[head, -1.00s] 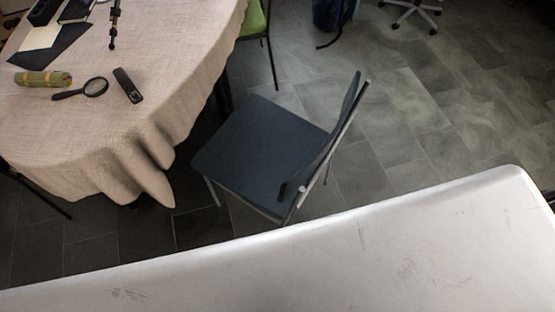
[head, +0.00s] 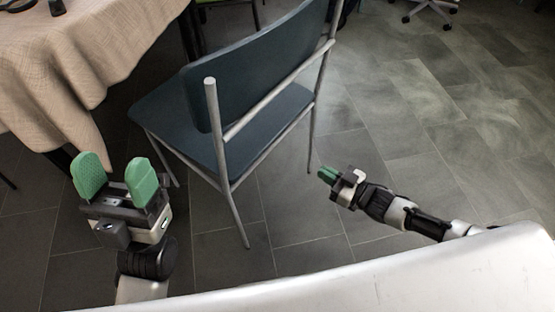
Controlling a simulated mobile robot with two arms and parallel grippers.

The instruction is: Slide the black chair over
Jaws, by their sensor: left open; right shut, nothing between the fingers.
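The black chair (head: 255,62) stands upright on the floor in the head view, its dark seat (head: 165,112) toward the cloth-covered table and its backrest toward me. Its frame is grey metal tube. My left gripper (head: 115,178) is open and empty at the lower left, its green fingers pointing up, left of the chair's near leg and apart from it. My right gripper (head: 327,175) is shut and empty, to the right of the chair, near the foot of its right back leg. Whether it touches that leg I cannot tell.
A table with a beige cloth (head: 85,50) fills the upper left, close to the chair's far side. A wheeled chair base (head: 430,10) shows at the top right. The tiled floor (head: 430,130) right of the chair is clear.

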